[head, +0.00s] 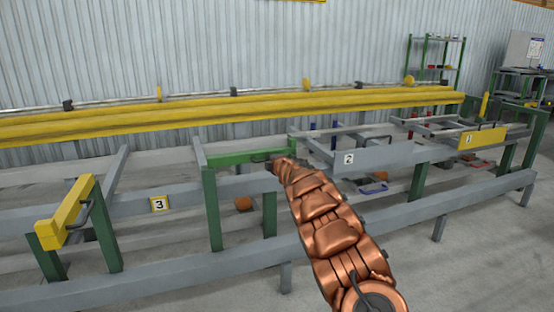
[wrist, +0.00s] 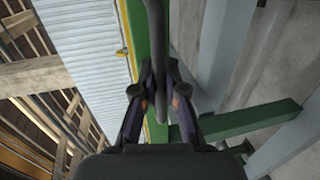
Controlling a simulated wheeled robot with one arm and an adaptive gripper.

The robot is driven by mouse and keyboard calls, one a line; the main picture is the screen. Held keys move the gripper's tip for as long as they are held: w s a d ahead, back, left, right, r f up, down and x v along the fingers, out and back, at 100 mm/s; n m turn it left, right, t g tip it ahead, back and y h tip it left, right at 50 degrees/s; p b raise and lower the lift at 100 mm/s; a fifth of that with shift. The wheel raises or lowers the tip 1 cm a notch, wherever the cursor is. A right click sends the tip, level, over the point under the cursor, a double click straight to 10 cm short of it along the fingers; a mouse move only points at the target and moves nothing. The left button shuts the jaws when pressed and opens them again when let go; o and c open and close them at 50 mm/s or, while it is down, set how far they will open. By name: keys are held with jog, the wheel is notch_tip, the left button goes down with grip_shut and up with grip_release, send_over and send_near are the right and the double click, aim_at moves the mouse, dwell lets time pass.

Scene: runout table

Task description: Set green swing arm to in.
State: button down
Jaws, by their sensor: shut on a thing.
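The green swing arm (head: 232,158) is a green bar lying roughly level across the table between a green post and the far right. It also shows in the wrist view (wrist: 137,38) as a green strip. Its dark handle (wrist: 156,25) runs between my fingers. My gripper (wrist: 160,92) is shut on this handle, with a finger on each side of it. In the head view my copper-coloured arm reaches up to the right end of the green bar and hides most of the gripper.
A yellow swing arm (head: 68,212) stands at the left near plate 3 (head: 159,204). A grey plate marked 2 (head: 375,158) is right of my arm, with a yellow plate (head: 472,141) beyond. Long yellow beams (head: 240,105) run behind. A grey front rail (head: 180,251) crosses before the table.

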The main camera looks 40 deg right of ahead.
jog(key=shift+d, duration=0.15)
jog(key=c, duration=1.2)
grip_release()
jog(key=v, duration=1.2)
dwell(0.4)
